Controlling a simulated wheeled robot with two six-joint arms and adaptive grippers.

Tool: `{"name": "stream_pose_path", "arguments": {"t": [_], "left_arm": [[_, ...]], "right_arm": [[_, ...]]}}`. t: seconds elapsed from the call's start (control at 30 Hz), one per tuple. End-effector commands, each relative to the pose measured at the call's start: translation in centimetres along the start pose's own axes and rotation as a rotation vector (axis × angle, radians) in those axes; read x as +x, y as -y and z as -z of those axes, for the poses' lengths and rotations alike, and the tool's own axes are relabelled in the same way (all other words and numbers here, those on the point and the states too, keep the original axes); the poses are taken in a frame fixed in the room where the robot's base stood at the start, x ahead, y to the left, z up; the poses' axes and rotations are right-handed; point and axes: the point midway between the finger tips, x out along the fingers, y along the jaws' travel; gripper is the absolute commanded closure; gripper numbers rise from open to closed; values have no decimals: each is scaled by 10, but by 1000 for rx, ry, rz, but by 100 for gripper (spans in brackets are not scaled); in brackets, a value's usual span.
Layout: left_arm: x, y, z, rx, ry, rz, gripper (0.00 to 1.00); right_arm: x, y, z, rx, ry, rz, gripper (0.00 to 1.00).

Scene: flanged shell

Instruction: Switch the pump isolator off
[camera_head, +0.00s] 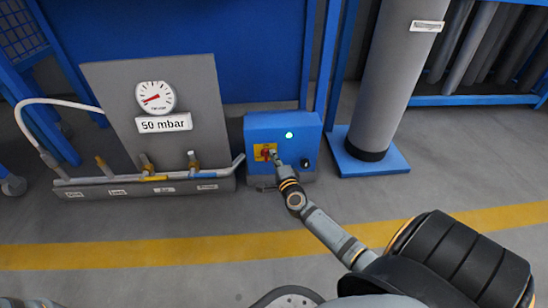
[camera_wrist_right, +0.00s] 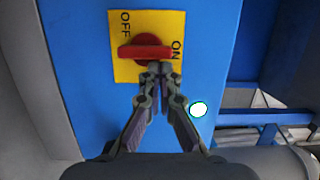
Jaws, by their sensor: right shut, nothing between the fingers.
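The pump isolator is a red rotary handle (camera_wrist_right: 133,52) on a yellow plate (camera_wrist_right: 120,72) marked OFF and ON. One end of the handle lies beside ON. The plate also shows on the front of the blue pump box (camera_head: 258,124) in the head view, partly covered by my gripper. My right gripper (camera_wrist_right: 157,70) is shut with nothing between its fingers. Its fingertips are at the handle's near side, close to the ON end; I cannot tell whether they touch. It also shows in front of the box in the head view (camera_head: 275,157). My left gripper is not in view.
A green lamp (camera_head: 289,135) is lit on the box, above a black knob (camera_head: 305,163). A grey panel (camera_head: 205,100) with a gauge (camera_head: 155,97) and a 50 mbar label stands left. A grey column (camera_head: 388,85) stands right. The floor in front has a yellow line (camera_head: 130,252).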

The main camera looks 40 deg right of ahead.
Motion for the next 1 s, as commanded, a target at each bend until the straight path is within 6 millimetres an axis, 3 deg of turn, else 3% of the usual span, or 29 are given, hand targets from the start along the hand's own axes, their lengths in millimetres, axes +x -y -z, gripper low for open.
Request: {"name": "stream_pose_path", "arguments": {"t": [1.0], "left_arm": [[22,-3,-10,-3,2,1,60]], "right_arm": [[0,4,-1,-171,0,-43,100]]}}
